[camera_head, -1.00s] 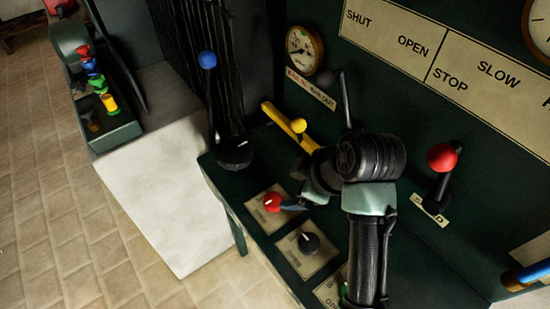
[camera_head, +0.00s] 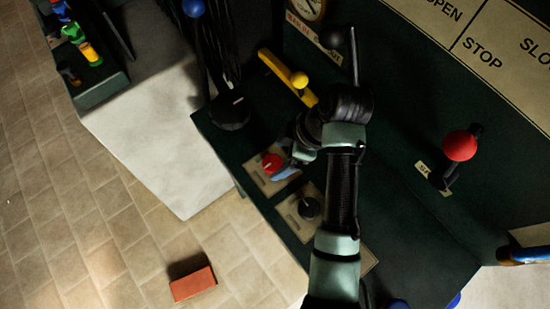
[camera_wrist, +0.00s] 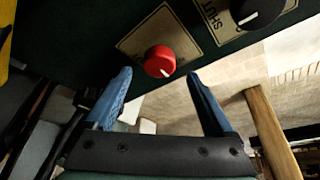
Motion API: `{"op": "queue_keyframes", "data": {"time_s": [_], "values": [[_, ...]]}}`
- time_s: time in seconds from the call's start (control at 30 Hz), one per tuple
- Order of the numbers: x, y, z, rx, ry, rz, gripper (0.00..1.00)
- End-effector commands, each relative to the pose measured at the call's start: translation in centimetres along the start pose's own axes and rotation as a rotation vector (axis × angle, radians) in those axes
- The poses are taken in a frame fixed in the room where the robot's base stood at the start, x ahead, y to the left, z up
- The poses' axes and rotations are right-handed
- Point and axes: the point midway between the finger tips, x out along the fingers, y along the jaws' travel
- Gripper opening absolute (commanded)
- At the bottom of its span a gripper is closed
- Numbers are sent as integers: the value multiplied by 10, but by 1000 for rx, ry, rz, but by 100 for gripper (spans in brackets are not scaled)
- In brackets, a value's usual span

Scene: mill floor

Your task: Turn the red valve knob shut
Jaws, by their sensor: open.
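The red valve knob (camera_head: 271,162) sits on a cream label plate (camera_head: 259,180) on the dark green bench top. In the wrist view the red knob (camera_wrist: 160,61) shows a small white pointer mark on its near side; I cannot read its plate's words. My gripper (camera_wrist: 159,74) is open and empty, its blue fingertips on either side of the knob in the picture. I cannot tell whether they reach down around it or touch it. In the head view my gripper (camera_head: 287,172) is at the knob's right side, partly hidden by my arm.
A black knob (camera_head: 309,207) on its own plate is close to the right of the red one. A yellow lever (camera_head: 284,74), a black dial with a blue-ball lever (camera_head: 230,111) and a red-ball lever (camera_head: 460,147) stand around. A red brick (camera_head: 193,283) lies on the floor.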

Motion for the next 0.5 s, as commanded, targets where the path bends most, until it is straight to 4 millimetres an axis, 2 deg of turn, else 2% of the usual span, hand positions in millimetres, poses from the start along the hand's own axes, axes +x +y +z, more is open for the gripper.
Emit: {"op": "queue_keyframes", "data": {"time_s": [0.1,0.2,0.5], "values": [[19,-1,0,0,0,-2,88],[28,0,0,0,-1,-1,88],[35,0,0,-1,-1,2,88]]}}
